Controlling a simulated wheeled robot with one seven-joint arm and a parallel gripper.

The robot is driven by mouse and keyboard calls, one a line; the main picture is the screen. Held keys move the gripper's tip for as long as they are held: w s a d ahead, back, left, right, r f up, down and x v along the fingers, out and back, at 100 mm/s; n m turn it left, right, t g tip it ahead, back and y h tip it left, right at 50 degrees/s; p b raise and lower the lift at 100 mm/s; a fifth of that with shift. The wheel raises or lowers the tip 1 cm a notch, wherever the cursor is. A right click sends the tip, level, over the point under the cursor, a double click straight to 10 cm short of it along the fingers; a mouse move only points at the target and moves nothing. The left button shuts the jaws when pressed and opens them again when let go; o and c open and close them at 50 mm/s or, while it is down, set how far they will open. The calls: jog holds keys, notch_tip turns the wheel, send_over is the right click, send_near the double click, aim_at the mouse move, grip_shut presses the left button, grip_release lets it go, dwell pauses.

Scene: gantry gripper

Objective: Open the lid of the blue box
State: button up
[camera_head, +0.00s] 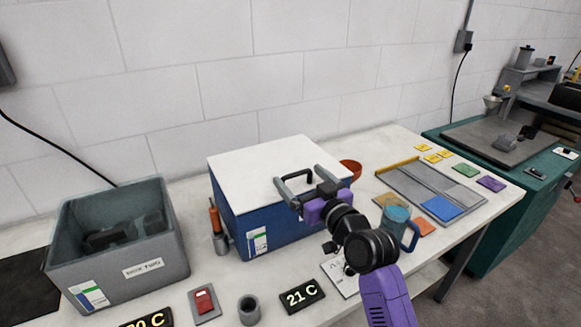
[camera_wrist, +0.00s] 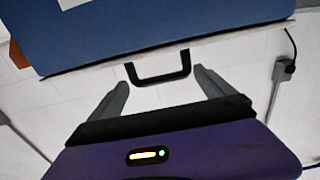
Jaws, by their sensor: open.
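The blue box (camera_head: 262,228) stands on the table against the wall. Its white lid (camera_head: 262,165) lies flat and shut on top. A black handle (camera_head: 296,173) shows at the lid's front edge. My gripper (camera_head: 300,180) is open at that edge, its fingers on either side of the handle. In the wrist view, the blue box (camera_wrist: 150,30) fills the top. The handle (camera_wrist: 160,79) is between the tips of my open gripper (camera_wrist: 160,80), with gaps on both sides. I cannot tell whether a finger touches the lid.
A grey bin (camera_head: 125,255) with dark items stands at the left. An orange-handled tool (camera_head: 215,220) stands beside the box.

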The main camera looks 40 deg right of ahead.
jog(key=shift+x, duration=2.65)
